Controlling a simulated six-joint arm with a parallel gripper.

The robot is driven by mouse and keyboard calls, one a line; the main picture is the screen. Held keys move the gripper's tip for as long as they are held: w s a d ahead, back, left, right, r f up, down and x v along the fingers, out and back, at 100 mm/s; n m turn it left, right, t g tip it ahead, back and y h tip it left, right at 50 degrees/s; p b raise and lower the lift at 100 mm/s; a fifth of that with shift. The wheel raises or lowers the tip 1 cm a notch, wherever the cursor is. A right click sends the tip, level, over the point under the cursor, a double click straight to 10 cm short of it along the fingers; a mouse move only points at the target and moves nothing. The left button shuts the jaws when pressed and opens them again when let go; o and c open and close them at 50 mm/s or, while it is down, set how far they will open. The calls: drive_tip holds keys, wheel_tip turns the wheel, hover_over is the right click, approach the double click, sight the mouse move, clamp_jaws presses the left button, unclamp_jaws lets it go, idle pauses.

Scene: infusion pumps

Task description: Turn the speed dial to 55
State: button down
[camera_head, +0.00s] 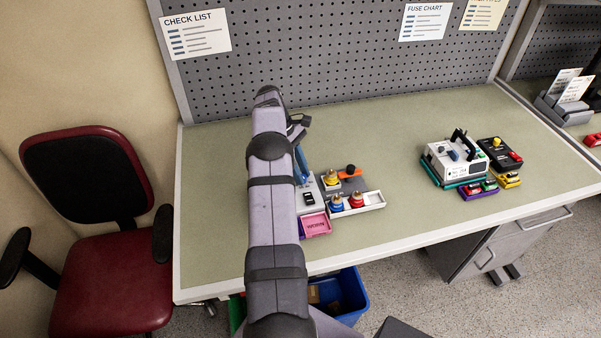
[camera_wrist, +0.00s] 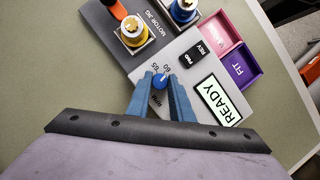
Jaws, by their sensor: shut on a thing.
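The speed dial (camera_wrist: 160,80) is a small blue knob on the grey panel of the motor jig, seen in the wrist view. Small numbers are printed beside it; one looks like 60, another is hard to read, and RPM is printed on its other side. My gripper (camera_wrist: 161,84) has its blue fingers on both sides of the dial, shut on it. The dial's pointer is too small to read. In the head view my gripper (camera_head: 301,163) reaches down at the panel's left side and my arm hides the dial.
A READY display (camera_wrist: 221,101), a black FWD/REV switch (camera_wrist: 199,60) and pink (camera_wrist: 217,33) and purple (camera_wrist: 240,67) trays lie close by. A yellow-topped connector (camera_wrist: 134,31) stands near the dial. A white device (camera_head: 456,160) sits farther right; the table between is clear.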

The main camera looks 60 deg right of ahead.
drive_tip(key=shift+d+r+m+y, duration=0.1)
drive_tip(key=shift+m+y, duration=0.3)
drive_tip(key=shift+m, duration=0.7)
drive_tip(key=c, duration=1.6)
unclamp_jaws()
drive_tip(key=shift+o, duration=0.2)
drive_tip(key=shift+r, duration=0.55)
wheel_tip(320, 180, up, 9)
drive_tip(key=p, duration=0.6)
drive_tip(key=shift+p, duration=0.35)
drive_tip(key=shift+f, duration=0.15)
